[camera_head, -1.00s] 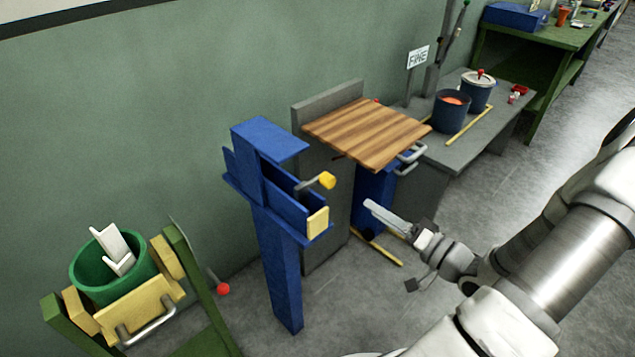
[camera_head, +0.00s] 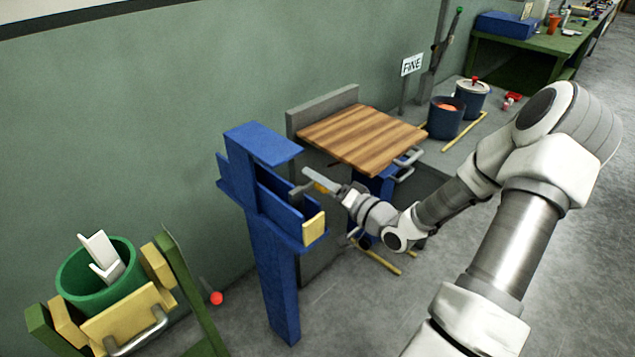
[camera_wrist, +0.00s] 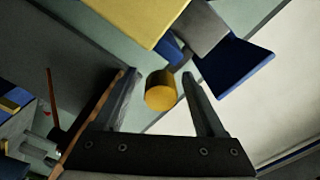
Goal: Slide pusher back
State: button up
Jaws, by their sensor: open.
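The pusher is a grey bar (camera_head: 301,188) with a yellow knob on its end, in the channel of the blue stand (camera_head: 272,225). In the head view the knob is mostly hidden behind my gripper (camera_head: 330,184). In the wrist view the yellow knob (camera_wrist: 160,92) shows between the two fingers of my open gripper (camera_wrist: 158,90), with a gap on each side. I cannot tell how deep between the fingers it sits. A pale yellow plate (camera_head: 314,228) closes the near end of the channel.
A wood-topped stand (camera_head: 362,135) is just right of the blue stand. A green bucket (camera_head: 75,292) in a wooden frame stands at the lower left. A grey bench (camera_head: 462,148) with dark pots and a FINE sign (camera_head: 411,64) is behind. Open floor lies right.

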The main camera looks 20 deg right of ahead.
jog(key=shift+w+a, duration=0.15)
jog(key=shift+w, duration=0.1)
grip_shut()
dwell(1.4)
